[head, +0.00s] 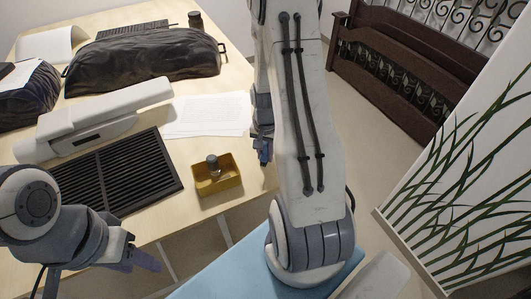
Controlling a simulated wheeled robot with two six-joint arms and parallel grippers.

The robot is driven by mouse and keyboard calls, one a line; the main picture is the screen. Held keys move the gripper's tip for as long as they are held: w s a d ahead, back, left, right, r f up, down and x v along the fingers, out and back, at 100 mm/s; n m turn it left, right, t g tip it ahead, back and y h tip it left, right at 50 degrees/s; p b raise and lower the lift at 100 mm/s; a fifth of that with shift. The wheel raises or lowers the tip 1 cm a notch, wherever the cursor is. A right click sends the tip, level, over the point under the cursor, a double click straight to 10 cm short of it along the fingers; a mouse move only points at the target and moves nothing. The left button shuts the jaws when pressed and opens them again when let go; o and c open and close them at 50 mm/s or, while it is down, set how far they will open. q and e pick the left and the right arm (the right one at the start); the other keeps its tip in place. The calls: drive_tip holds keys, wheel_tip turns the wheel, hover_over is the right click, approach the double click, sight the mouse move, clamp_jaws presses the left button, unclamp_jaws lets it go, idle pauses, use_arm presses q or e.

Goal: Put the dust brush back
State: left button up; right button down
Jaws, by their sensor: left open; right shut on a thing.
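I cannot make out a dust brush for certain. A yellow open box (217,186) stands near the front right corner of the wooden table, with a dark grey knob-like cylinder (213,163) upright in it. My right gripper (263,150) is at the table's right edge, right of the box and apart from it. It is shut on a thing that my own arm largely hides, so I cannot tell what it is. My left gripper (142,260) is open at the lower left, in front of the table, below the black slatted grille (120,172).
The table (245,90) also bears a long white device (105,115), white paper sheets (208,114), a black bag (145,58), another black bag (25,98) and a dark cylinder (195,21). A dark wooden bench (400,60) and a leaf-patterned panel (470,170) stand right.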

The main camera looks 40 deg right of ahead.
drive_tip(key=shift+f, duration=0.15)
drive_tip(key=c, duration=0.7)
unclamp_jaws()
drive_tip(key=shift+o, duration=0.2)
wheel_tip(320, 180, up, 12)
drive_tip(key=shift+r, duration=0.2)
drive_tip(key=s+a+r+n, duration=0.15)
drive_tip(key=a+n, duration=0.25)
drive_tip(key=a, duration=0.5)
drive_tip(key=a+r+n, duration=0.3)
drive_tip(key=a+n, duration=0.1)
drive_tip(key=a, duration=0.5)
drive_tip(key=s+a+r+n+y, duration=0.1)
drive_tip(key=s+a+r+n, duration=0.2)
drive_tip(key=s+a+n, duration=0.8)
drive_tip(key=s+a, duration=0.1)
drive_tip(key=s, duration=0.2)
drive_tip(key=shift+s+a, duration=0.3)
drive_tip(key=shift+s, duration=0.05)
